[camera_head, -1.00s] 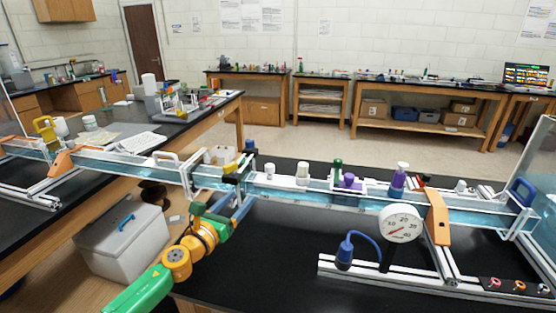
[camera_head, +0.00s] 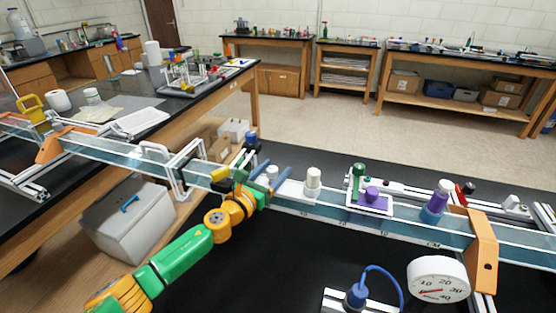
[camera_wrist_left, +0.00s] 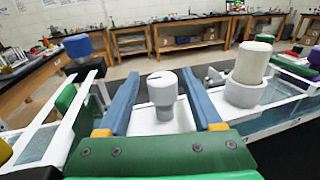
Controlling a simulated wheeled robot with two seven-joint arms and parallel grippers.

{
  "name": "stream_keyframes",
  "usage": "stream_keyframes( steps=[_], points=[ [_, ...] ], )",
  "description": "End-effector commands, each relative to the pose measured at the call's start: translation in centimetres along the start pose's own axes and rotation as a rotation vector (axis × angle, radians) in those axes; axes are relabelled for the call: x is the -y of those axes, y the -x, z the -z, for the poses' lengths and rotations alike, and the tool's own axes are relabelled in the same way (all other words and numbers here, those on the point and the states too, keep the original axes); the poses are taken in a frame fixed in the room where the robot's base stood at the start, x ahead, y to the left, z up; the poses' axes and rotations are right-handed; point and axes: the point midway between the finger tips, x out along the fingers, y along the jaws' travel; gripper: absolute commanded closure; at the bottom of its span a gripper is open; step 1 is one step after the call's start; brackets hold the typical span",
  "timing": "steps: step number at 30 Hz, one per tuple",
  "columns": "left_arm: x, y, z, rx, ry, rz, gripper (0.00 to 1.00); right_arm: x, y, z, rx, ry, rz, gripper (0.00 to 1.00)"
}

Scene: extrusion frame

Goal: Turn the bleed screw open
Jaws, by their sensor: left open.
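A small white screw-like knob (camera_wrist_left: 163,88) with a dark line on top stands on a white plate in the left wrist view; it looks like the bleed screw. It also shows in the head view (camera_head: 271,172). My left gripper (camera_wrist_left: 161,92) is open, with one blue finger on each side of the knob. Gaps show on both sides, so the fingers seem not to touch it. In the head view the left gripper (camera_head: 264,171) reaches over the clear channel (camera_head: 335,208) from the left. My right gripper is not in view.
A bigger white cap (camera_head: 313,179) stands close right of the left gripper. A blue knob (camera_head: 251,136) on a black block is just behind-left. Green and purple fittings (camera_head: 372,194), an orange bracket (camera_head: 482,252) and a round gauge (camera_head: 438,279) are farther right.

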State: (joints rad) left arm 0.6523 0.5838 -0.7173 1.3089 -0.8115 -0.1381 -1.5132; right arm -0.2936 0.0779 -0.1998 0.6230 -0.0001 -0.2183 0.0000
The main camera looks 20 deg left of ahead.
Motion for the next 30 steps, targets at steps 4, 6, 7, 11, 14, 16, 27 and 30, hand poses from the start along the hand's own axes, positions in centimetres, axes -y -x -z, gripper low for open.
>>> stream_keyframes(
  steps=[4,6,7,11,14,16,27,30],
  points=[
    [0.1,0.0,0.0,0.000,0.000,0.000,0.33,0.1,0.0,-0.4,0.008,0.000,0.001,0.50],
    [0.1,0.0,0.0,0.000,0.000,0.000,0.33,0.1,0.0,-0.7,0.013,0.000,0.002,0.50],
    [0.1,0.0,0.0,0.000,0.001,0.000,0.33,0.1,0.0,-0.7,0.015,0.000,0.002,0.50],
    [0.0,0.0,0.0,0.000,0.001,0.000,0.69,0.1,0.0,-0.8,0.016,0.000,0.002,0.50],
    [0.1,0.0,0.0,0.000,0.001,0.000,0.96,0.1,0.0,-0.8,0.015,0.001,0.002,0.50],
    [0.0,0.0,0.0,-0.001,0.001,0.000,1.00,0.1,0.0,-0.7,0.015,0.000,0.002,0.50],
    [0.1,0.0,-0.1,-0.001,0.003,-0.059,1.00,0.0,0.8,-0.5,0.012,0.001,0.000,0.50],
    [0.2,0.0,-0.2,-0.002,0.004,-0.116,1.00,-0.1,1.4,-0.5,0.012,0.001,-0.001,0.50]
  ],
)
